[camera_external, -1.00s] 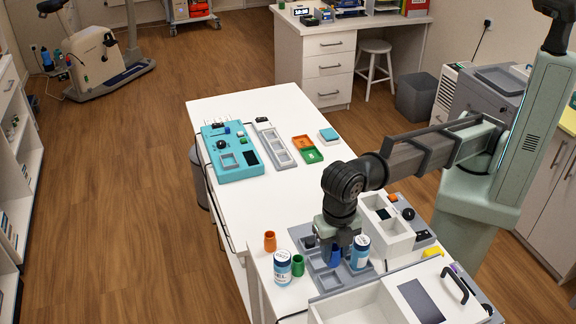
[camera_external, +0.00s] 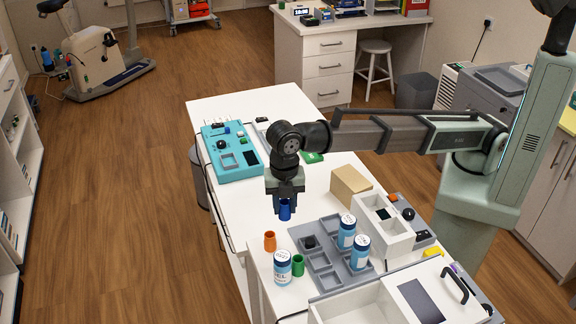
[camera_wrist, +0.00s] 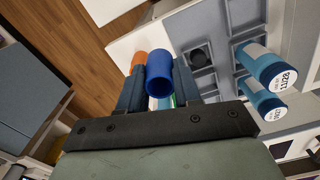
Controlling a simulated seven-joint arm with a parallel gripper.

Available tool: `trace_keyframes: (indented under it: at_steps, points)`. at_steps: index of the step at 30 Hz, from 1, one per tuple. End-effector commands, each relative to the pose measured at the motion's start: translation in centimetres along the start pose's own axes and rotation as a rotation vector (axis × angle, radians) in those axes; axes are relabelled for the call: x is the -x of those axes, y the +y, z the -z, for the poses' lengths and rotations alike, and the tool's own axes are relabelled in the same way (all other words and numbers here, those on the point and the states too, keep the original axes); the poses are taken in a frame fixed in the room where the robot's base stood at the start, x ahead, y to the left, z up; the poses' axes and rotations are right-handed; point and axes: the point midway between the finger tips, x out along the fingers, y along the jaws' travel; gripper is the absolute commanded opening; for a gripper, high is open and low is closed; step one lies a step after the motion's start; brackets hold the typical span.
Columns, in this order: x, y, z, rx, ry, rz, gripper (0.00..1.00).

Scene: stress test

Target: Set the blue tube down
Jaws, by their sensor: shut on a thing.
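The blue tube (camera_external: 285,210) is held upright between the fingers of my gripper (camera_external: 285,196), above the white table (camera_external: 240,262). In the wrist view the blue tube (camera_wrist: 159,74) shows its open end between the two fingers (camera_wrist: 158,84). The orange tube (camera_external: 270,241) and the green tube (camera_external: 298,265) stand on the table a little nearer the camera. The space between the blue tube's lower end and the table is hard to judge.
A grey tray with square pockets (camera_external: 318,262) lies to the right, with two white-and-blue jars (camera_external: 347,232) on it. Another jar (camera_external: 282,268) stands by the green tube. A tan box (camera_external: 351,186) stands at right. A teal panel (camera_external: 232,170) is behind. The table's middle is mostly clear.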

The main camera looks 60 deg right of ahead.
Motion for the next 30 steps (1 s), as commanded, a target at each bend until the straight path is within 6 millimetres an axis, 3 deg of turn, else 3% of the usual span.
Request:
trace_keyframes:
  at_steps: [3,18,26,30]
  points:
    - [-0.8,1.8,-4.2,-0.059,0.0,0.001,0.04]
    - [-4.0,7.2,-20.1,-0.263,0.0,0.0,0.04]
    - [-5.7,9.5,-25.6,-0.241,0.0,0.001,0.04]
    - [-6.1,10.8,-25.4,-0.12,0.0,0.0,0.04]
